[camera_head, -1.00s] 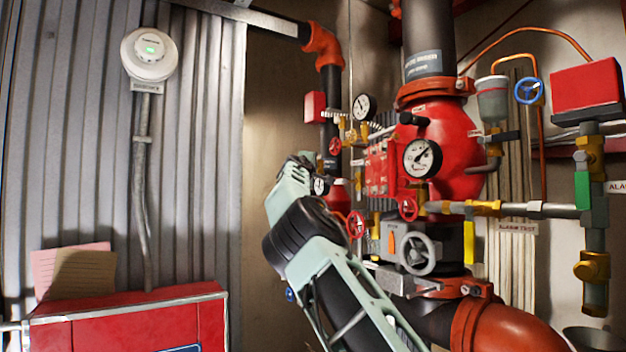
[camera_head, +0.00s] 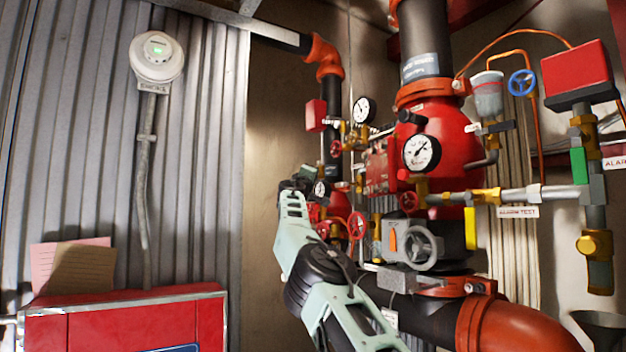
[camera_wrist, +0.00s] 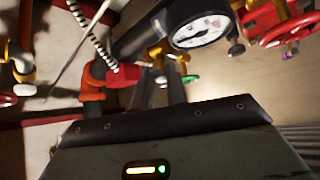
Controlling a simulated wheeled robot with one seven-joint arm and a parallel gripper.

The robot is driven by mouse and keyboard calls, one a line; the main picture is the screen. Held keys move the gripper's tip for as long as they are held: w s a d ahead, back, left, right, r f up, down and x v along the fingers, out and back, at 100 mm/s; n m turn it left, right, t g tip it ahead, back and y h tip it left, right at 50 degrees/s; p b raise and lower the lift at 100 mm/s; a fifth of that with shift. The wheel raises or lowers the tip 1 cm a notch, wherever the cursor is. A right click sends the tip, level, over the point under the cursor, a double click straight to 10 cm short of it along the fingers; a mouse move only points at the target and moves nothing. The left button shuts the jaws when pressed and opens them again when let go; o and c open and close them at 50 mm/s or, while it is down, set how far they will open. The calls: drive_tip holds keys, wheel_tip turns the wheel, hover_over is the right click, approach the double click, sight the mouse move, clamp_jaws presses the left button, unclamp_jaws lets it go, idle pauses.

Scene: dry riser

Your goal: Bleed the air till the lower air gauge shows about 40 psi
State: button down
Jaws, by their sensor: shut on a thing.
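The small lower gauge (camera_head: 321,188) has a white face and sits just right of my gripper (camera_head: 303,180) in the head view. It seems to be the large white dial (camera_wrist: 200,30) in the wrist view, where its reading is too blurred to tell. In the wrist view my gripper (camera_wrist: 160,75) has its dark fingers close together below the dial, at a small brass valve (camera_wrist: 158,52). The fingers are shut on a small part there, mostly hidden. A green handwheel (camera_wrist: 189,79) shows just right of the fingers.
A higher gauge (camera_head: 364,110) and a larger gauge (camera_head: 422,153) sit on the riser piping. Red handwheels (camera_head: 357,226) and a grey handwheel (camera_head: 421,247) crowd the right side. A red cabinet (camera_head: 130,322) stands low at left. The corrugated wall (camera_head: 80,130) is behind it.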

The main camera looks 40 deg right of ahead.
drive_tip(key=shift+f, duration=0.15)
drive_tip(key=c, duration=1.4)
unclamp_jaws()
drive_tip(key=shift+a, duration=0.15)
drive_tip(key=b+v, duration=1.5)
drive_tip(key=v, duration=0.2)
drive_tip(key=shift+b, duration=0.35)
drive_tip(key=shift+s+a, duration=0.1)
